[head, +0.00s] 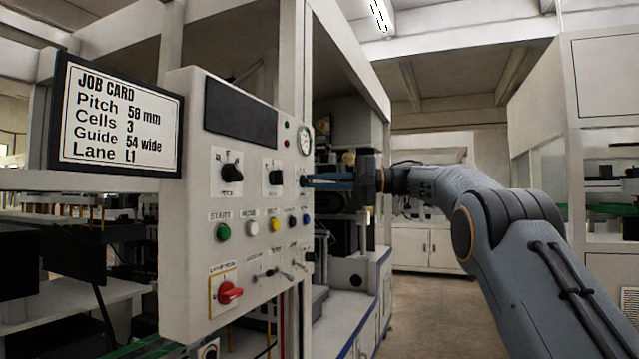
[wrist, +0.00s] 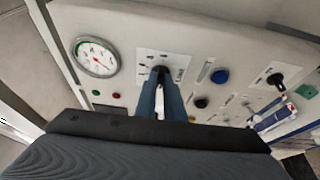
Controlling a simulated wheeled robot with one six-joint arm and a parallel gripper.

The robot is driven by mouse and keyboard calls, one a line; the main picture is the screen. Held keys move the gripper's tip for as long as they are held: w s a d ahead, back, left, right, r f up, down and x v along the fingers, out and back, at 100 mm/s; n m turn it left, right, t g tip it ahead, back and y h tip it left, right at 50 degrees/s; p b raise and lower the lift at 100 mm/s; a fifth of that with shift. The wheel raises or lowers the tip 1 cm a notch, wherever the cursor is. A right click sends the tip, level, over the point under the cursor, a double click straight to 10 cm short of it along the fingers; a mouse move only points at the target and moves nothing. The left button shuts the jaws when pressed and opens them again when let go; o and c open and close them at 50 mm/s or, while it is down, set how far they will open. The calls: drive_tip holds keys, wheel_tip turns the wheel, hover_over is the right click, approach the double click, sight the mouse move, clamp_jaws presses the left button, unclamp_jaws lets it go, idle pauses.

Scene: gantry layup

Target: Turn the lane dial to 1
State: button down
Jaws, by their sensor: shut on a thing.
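The control panel (head: 195,110) has a row of dials. My gripper (head: 308,181) reaches its right end from the right, at the third dial, which it mostly hides in the head view. In the wrist view my gripper's blue fingers (wrist: 160,92) are closed around the black knob of this dial (wrist: 160,70) on its white plate. Its label and pointer setting cannot be read. The job card (head: 118,118) reads "Lane L1".
Two other black dials, one at left (head: 232,172) and one in the middle (head: 275,177), share the row. A round gauge (wrist: 97,56) sits close to the gripped dial. A blue button (wrist: 220,76) is on the other side. A red rotary switch (head: 229,292) is lower down.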

drive_tip(key=c, duration=1.9)
unclamp_jaws()
drive_tip(key=shift+o, duration=0.2)
drive_tip(key=d, duration=0.7)
drive_tip(key=shift+w+d, duration=0.15)
drive_tip(key=shift+d, duration=0.25)
